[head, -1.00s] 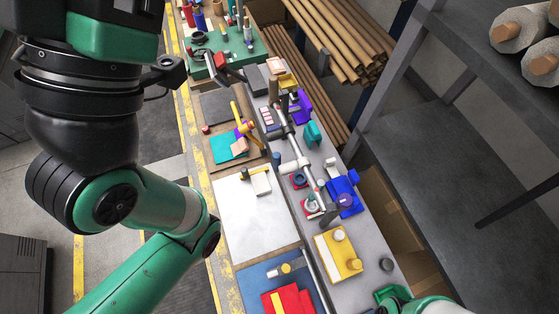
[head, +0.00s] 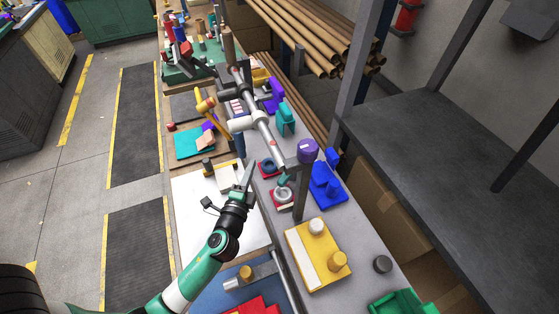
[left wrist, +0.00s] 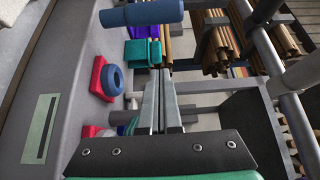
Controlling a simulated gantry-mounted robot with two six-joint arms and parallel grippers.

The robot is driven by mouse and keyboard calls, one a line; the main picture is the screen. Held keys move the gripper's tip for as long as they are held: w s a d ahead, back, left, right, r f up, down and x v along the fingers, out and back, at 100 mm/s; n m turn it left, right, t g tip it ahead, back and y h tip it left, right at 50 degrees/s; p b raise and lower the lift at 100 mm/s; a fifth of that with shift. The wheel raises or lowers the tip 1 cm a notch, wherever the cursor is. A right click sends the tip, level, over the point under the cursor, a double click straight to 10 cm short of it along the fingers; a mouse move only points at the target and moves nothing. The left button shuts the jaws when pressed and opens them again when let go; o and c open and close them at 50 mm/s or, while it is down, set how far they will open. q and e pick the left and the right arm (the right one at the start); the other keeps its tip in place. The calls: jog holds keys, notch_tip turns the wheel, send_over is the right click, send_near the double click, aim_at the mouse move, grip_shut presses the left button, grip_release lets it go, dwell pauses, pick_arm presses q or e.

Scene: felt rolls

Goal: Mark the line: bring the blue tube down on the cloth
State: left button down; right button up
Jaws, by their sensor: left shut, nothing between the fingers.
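The blue tube (head: 238,144) appears upright beside the grey rail in the head view, just beyond my left gripper. It also shows near the top of the left wrist view (left wrist: 142,12), lying across the picture and apart from the fingers. The white cloth (head: 199,222) lies flat on the bench, with its right part hidden by my left arm. My left gripper (head: 251,166) is shut and empty near the cloth's right edge, beside the rail. Its fingers (left wrist: 158,100) lie together in the wrist view. My right gripper is not identifiable.
The grey rail (head: 262,120) crosses above the bench close to my left gripper. A blue ring on a red base (head: 268,166), a blue dispenser (head: 325,185) and a yellow block (head: 307,250) stand right of it. A teal piece (head: 195,143) lies behind the cloth.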

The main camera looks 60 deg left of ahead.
aim_at(240, 146)
pick_arm(q)
jog(key=w+a+p, duration=0.1)
jog(key=w+a, duration=0.2)
jog(key=a, duration=0.6)
jog(key=shift+w+r+p, duration=0.15)
jog(key=shift+w+p, duration=0.25)
jog(key=shift+d, duration=0.1)
